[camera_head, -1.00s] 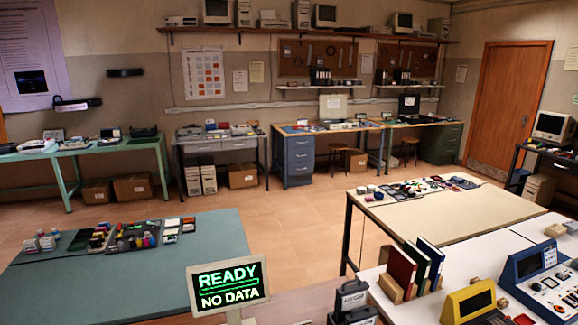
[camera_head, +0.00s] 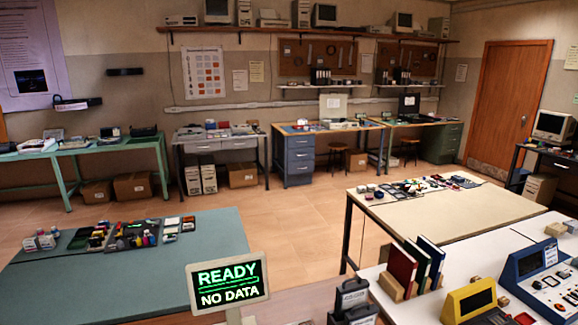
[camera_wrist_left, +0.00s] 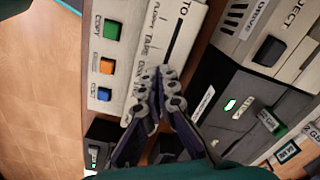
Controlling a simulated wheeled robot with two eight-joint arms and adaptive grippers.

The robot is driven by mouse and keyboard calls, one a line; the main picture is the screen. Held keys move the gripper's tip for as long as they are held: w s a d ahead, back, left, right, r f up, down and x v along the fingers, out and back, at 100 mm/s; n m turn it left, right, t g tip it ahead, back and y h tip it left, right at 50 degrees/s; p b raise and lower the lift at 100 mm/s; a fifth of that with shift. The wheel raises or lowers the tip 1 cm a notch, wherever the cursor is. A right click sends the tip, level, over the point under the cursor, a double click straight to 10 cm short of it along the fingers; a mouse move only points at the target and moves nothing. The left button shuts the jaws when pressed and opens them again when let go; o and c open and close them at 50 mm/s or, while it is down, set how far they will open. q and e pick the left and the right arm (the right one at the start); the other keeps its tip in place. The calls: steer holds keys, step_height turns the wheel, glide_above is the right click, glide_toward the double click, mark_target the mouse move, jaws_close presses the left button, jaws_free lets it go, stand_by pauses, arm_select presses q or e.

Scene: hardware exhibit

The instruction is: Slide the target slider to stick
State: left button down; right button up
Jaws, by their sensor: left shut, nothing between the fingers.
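In the left wrist view a pale panel (camera_wrist_left: 122,62) carries a dark straight slider slot (camera_wrist_left: 181,35). Labels beside the slot include "TO", "FLOPPY" and "TAPE"; the ones nearer the fingers are too small to read surely. My left gripper (camera_wrist_left: 161,76) is shut and empty, with its fingertips over the panel at the near end of the visible slot. The slider knob cannot be made out, and the fingers cover that part of the slot. I cannot tell whether they touch it. My right gripper is in neither current view.
Green (camera_wrist_left: 112,30), orange (camera_wrist_left: 106,66) and blue (camera_wrist_left: 104,94) buttons line the panel's left side. A grey drive unit (camera_wrist_left: 265,45) and a dark device with a green light (camera_wrist_left: 230,104) lie to the right. In the head view a sign (camera_head: 228,283) reads "READY NO DATA".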

arm_select(q)
steer(key=shift+w+d, duration=0.3)
steer(key=shift+d, duration=0.65)
steer(key=shift+w+d, duration=0.3)
steer(key=shift+d, duration=0.6)
steer(key=shift+s+a, duration=0.1)
steer(key=shift+a, duration=0.15)
stand_by(0.5)
step_height(320, 180, up, 7)
steer(key=p, duration=0.4)
steer(key=shift+p, duration=0.3)
steer(key=s+a+r+n+t+b, duration=0.2)
steer(key=a, duration=0.5)
steer(key=s+a+r+n+t+b, duration=0.1)
steer(key=s+a+r+n+t, duration=0.1)
steer(key=a, duration=0.6)
steer(key=s+a+r+n+t+b, duration=0.2)
steer(key=a+n+t, duration=0.1)
steer(key=a, duration=0.4)
steer(key=shift+a+r+n+b, duration=0.2)
steer(key=shift+r+n+b, duration=0.1)
steer(key=shift+n, duration=0.4)
stand_by(1.5)
